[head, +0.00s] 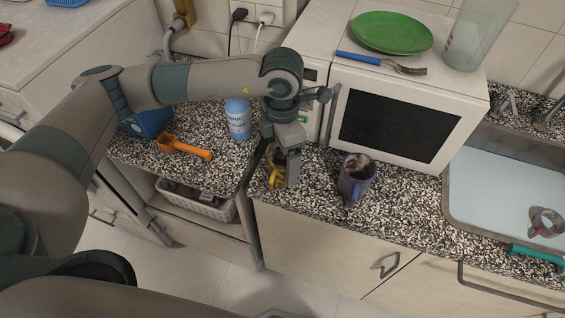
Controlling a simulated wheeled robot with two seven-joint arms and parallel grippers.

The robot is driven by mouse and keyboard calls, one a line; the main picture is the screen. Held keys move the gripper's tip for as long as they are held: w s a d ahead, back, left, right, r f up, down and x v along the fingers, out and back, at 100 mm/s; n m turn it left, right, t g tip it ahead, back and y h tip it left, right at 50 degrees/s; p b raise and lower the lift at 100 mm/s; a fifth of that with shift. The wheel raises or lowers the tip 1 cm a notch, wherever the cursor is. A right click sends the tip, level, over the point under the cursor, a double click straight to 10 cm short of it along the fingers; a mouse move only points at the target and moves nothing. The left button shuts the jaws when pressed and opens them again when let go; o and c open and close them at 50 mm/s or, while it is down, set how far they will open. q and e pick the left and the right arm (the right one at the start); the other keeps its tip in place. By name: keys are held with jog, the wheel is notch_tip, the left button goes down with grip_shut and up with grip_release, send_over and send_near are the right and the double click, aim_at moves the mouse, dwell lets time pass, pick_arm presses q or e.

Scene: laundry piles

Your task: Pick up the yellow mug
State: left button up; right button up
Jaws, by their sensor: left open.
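The yellow mug (276,179) stands on the speckled countertop in the head view, near the counter's front edge and left of the blue mug. My left gripper (279,180) points down over it, and its fingers hide much of the mug. The gripper is open at the mug; I cannot tell whether a finger touches it. My right gripper is not in view.
A blue-purple mug (354,181) stands just to the right. A white microwave (445,92) behind carries a green plate (391,32) and a fork (381,63). A sink (497,190) is at right.

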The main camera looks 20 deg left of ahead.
pick_arm(q)
jog(key=c, duration=1.3)
jog(key=shift+r, duration=0.15)
jog(key=shift+w+r, duration=0.1)
jog(key=shift+r, duration=0.15)
jog(key=shift+r+b, duration=1.85)
jog(key=shift+r, duration=2.8)
